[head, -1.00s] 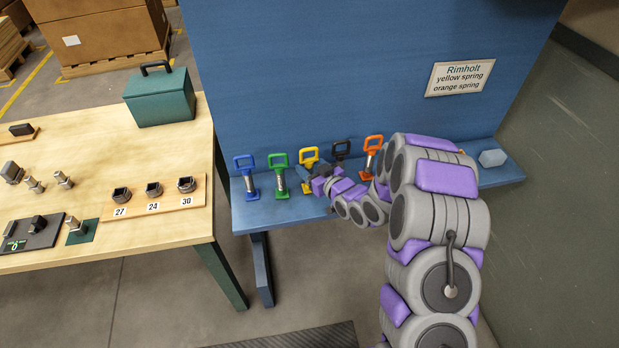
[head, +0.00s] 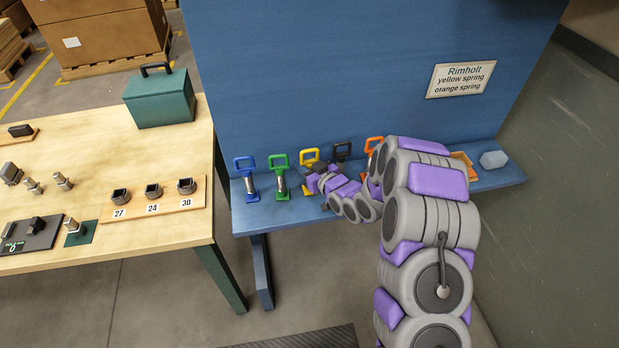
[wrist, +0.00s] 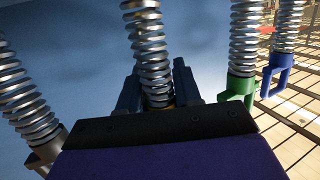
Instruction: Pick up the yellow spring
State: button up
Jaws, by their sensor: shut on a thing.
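The yellow spring (head: 310,155) stands on the blue shelf between the green and black springs. Its yellow loop handle shows above my gripper (head: 314,178), which hides most of its lower part in the head view. In the wrist view, my gripper's dark fingers (wrist: 157,92) are on both sides of the middle coil (wrist: 151,55), with a little yellow showing at the handle end. My gripper is shut on the yellow spring. I cannot tell any gap between the spring and the shelf.
The green spring (head: 280,165), blue spring (head: 246,170), black spring (head: 342,150) and orange spring (head: 373,147) stand close by on the shelf (head: 272,216). A blue panel (head: 320,70) rises behind. A grey lump (head: 493,159) lies at the shelf's right end. A wooden workbench (head: 150,225) stands left.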

grip_shut()
jog(key=shift+r, duration=0.55)
jog(key=s+a+p+v, duration=0.2)
jog(key=p+v, duration=0.8)
jog(key=v, duration=0.6)
jog(key=shift+a+r, duration=0.25)
jog(key=shift+r, duration=0.05)
